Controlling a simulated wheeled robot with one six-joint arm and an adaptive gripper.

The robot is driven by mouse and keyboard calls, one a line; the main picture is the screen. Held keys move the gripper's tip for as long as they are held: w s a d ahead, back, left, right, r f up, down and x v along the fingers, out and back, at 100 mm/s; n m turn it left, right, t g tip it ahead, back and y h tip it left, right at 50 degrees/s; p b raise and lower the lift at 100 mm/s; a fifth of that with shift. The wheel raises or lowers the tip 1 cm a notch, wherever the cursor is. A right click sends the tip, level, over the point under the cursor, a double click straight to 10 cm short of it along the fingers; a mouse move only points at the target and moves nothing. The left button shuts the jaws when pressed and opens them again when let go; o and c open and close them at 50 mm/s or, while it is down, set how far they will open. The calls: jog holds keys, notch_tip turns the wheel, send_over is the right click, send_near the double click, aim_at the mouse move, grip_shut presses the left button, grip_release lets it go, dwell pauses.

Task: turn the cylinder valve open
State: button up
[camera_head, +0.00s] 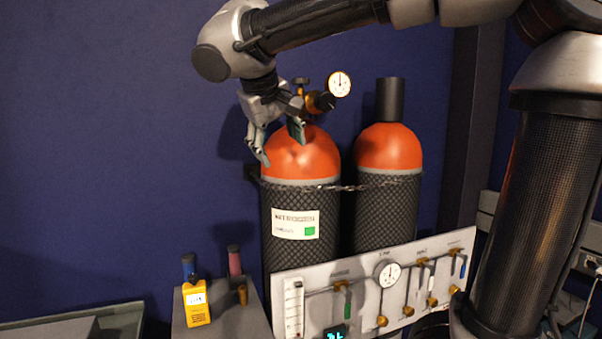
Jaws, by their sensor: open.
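The left gas cylinder (289,196) stands upright with an orange-red shoulder, a dark mesh sleeve and a label reading NITROGEN. Its valve (302,82) shows at the top, with a dark knob on a brass stem, beside a brass and black regulator (318,102) with a round white gauge (339,84). My gripper (280,147) is open and points down, just left of the valve and in front of the cylinder's shoulder. It looks empty. It hides the lower valve body, and I cannot tell whether a finger touches the cylinder.
A second cylinder (388,205) with a dark cap stands to the right; a chain (370,185) crosses both. A white panel (360,312) with gauges and small valves stands in front. A yellow meter (195,303) is on a grey box at lower left. The blue wall is behind.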

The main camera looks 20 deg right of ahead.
jog(key=s+d+f+n+g+y, duration=0.1)
jog(key=s+d+f, duration=0.2)
jog(key=f, duration=0.2)
jog(key=shift+s+d+f, duration=0.4)
